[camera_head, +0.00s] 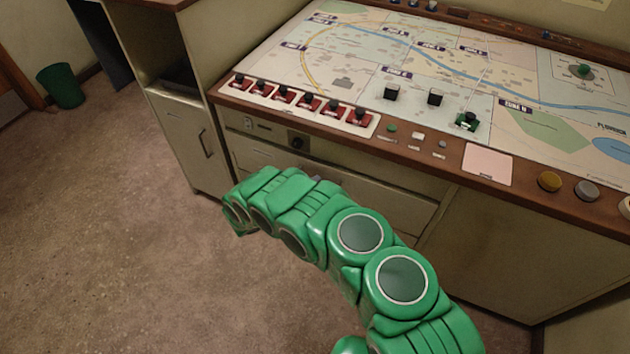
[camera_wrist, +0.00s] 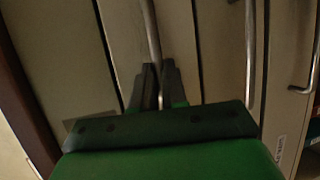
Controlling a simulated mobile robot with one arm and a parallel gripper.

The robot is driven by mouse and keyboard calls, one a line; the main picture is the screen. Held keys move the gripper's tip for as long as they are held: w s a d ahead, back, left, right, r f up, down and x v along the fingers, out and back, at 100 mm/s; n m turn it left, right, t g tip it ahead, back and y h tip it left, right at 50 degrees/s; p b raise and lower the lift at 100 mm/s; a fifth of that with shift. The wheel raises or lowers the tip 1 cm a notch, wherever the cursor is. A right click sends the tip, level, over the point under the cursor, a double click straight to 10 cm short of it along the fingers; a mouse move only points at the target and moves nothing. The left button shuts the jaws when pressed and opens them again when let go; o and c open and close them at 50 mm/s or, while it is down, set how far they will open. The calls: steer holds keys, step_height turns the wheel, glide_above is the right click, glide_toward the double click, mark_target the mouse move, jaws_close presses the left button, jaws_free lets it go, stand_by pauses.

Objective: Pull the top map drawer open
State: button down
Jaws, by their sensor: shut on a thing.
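The top map drawer (camera_wrist: 125,45) is a beige front panel below the console's wooden edge; in the head view its front (camera_head: 262,155) is partly hidden by my green arm. Its metal bar handle (camera_wrist: 152,30) runs between the dark fingers of my gripper (camera_wrist: 160,86) in the wrist view, and the fingers are shut on it. The drawer looks flush or nearly flush with the panels around it; a small gap is hard to judge. In the head view my gripper's fingertips are hidden behind the arm.
A lower drawer's handle (camera_wrist: 249,60) runs parallel beside my gripper. A cabinet door with a handle (camera_head: 205,145) is left of the drawers. The console top (camera_head: 330,60) with map, red switches and knobs overhangs above. Open floor (camera_head: 150,270) lies in front, with a green bin (camera_head: 62,85) far left.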

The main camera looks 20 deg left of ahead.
steer(key=s, duration=2.9)
steer(key=shift+s, duration=0.2)
steer(key=shift+f, duration=0.1)
steer(key=c, duration=1.2)
jaws_free()
steer(key=v, duration=0.7)
steer(key=shift+s+a, duration=0.15)
steer(key=shift+s, duration=0.2)
